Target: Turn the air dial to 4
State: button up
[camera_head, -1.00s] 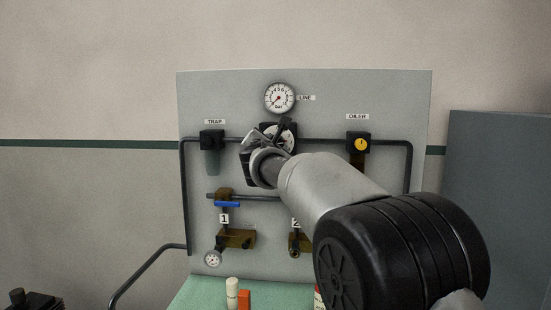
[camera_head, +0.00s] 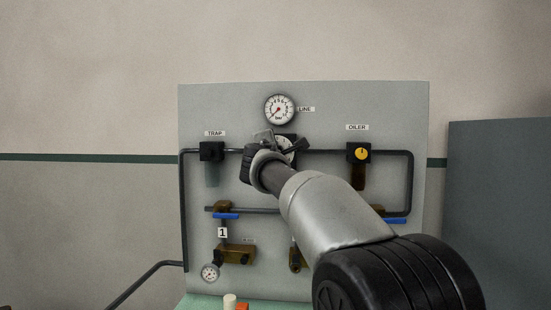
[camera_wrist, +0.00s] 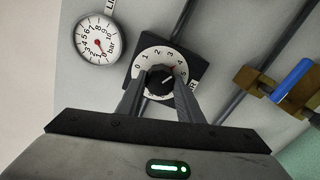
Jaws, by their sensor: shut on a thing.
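My gripper (camera_wrist: 158,84) is shut on the knob, one finger on each side, in the wrist view. In the head view my gripper (camera_head: 272,148) covers much of the dial (camera_head: 287,144) on the grey panel.
The round LINE gauge (camera_head: 279,109) sits just above the dial. The trap (camera_head: 212,151) is to the left and the oiler (camera_head: 358,153) to the right. Dark pipes and a blue-handled valve (camera_head: 226,216) lie below. Wall space above the panel is clear.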

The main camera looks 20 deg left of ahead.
dwell(0.4)
jog(key=o, duration=1.1)
jog(key=shift+c, duration=0.2)
jog(key=shift+s, duration=0.1)
jog(key=b+v, duration=0.5)
jog(key=v, duration=1.2)
jog(key=shift+s+b, duration=0.15)
jog(key=shift+b, duration=0.2)
jog(key=shift+a, duration=0.1)
